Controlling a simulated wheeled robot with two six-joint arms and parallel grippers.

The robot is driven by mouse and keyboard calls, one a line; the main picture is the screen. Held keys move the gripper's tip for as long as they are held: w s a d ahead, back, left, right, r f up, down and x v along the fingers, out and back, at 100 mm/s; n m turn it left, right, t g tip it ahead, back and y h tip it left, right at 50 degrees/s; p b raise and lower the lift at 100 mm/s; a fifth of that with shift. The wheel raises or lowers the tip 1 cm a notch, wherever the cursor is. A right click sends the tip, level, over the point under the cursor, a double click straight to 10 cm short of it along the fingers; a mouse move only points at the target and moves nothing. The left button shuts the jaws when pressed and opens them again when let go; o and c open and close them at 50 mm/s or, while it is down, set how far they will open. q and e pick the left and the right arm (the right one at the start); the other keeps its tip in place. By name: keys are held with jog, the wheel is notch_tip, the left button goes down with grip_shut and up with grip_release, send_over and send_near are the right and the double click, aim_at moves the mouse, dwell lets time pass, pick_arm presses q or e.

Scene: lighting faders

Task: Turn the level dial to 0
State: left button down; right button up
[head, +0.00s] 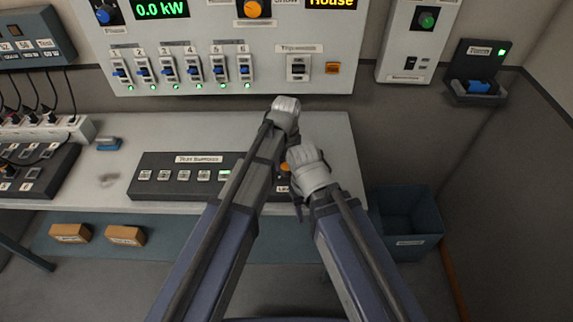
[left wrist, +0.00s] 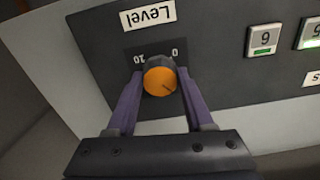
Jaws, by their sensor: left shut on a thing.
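The level dial is an orange round knob (left wrist: 160,80) on a dark panel in the left wrist view. Its label "Level" (left wrist: 148,14) shows upside down above it. A "0" mark (left wrist: 174,52) is above right of the knob and another number mark (left wrist: 139,57) above left. A dark line on the knob points to lower right. My left gripper (left wrist: 159,73) has one purple finger on each side of the knob and is shut on it. In the head view the dial (head: 284,167) shows partly between my two arms.
The dial's dark console (head: 150,190) has a row of buttons and lies on a pale desk (head: 330,130). A wall panel (head: 200,40) with several faders stands behind. A power strip (head: 50,130) is at left. A blue bin (head: 415,205) stands right of the desk.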

pick_arm(q)
jog(key=n, duration=0.4)
jog(key=shift+n, duration=0.3)
jog(key=n, duration=0.5)
jog(key=shift+n, duration=0.3)
jog(key=n, duration=0.4)
jog(key=shift+n, duration=2.4)
jog(key=shift+c, duration=1.4)
grip_release()
